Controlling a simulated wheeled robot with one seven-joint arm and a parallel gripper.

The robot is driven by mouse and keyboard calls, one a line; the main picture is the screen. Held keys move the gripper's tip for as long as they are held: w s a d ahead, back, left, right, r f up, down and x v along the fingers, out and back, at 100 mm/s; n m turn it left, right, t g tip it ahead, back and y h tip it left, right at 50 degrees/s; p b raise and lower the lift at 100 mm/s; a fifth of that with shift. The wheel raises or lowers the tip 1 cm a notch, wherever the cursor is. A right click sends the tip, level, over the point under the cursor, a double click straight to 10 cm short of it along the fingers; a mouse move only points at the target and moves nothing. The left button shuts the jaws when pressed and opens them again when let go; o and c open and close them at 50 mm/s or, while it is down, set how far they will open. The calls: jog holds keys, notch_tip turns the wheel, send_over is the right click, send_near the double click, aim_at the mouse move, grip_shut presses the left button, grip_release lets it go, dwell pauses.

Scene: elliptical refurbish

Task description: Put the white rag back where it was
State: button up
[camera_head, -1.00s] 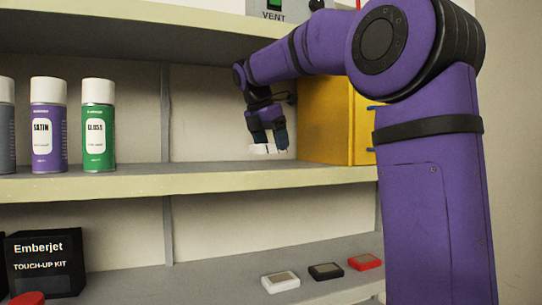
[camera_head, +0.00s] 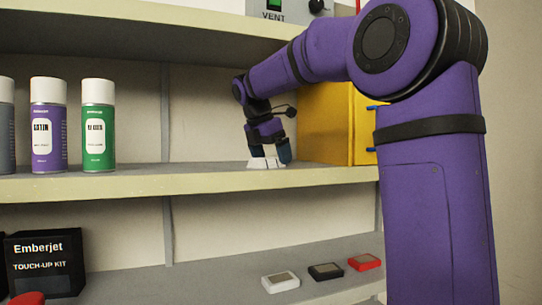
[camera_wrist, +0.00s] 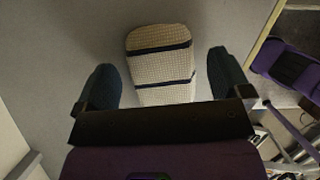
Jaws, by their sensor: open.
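The white rag (camera_wrist: 160,62) is a pale woven cloth with dark stripes. In the wrist view it lies on the shelf surface between my open fingers, with a gap on each side. In the head view the rag (camera_head: 265,163) shows as a small white shape on the middle shelf (camera_head: 200,181), below my gripper (camera_head: 267,157). My gripper also shows in the wrist view (camera_wrist: 162,88), fingers spread around the rag. The near end of the rag is hidden behind the gripper body.
A yellow cabinet (camera_head: 326,122) stands on the same shelf just right of my gripper. Spray cans, one purple (camera_head: 48,128) and one green (camera_head: 98,128), stand at the left. The shelf between them is clear. An upper shelf (camera_head: 150,30) runs overhead.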

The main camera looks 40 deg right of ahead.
jog(key=v, duration=0.2)
jog(key=a+v, duration=0.1)
jog(key=v, duration=0.2)
jog(key=a, duration=0.7)
jog(key=s+a, duration=0.1)
jog(key=a, duration=0.3)
jog(key=shift+s, duration=0.1)
jog(key=s+f+m+t+y, duration=0.4)
jog(key=s+f+m+t, duration=0.1)
jog(key=s+f+m, duration=1.4)
jog(key=shift+s+a+f, duration=0.25)
jog(key=shift+s+f, duration=1.35)
jog(key=shift+s, duration=1.5)
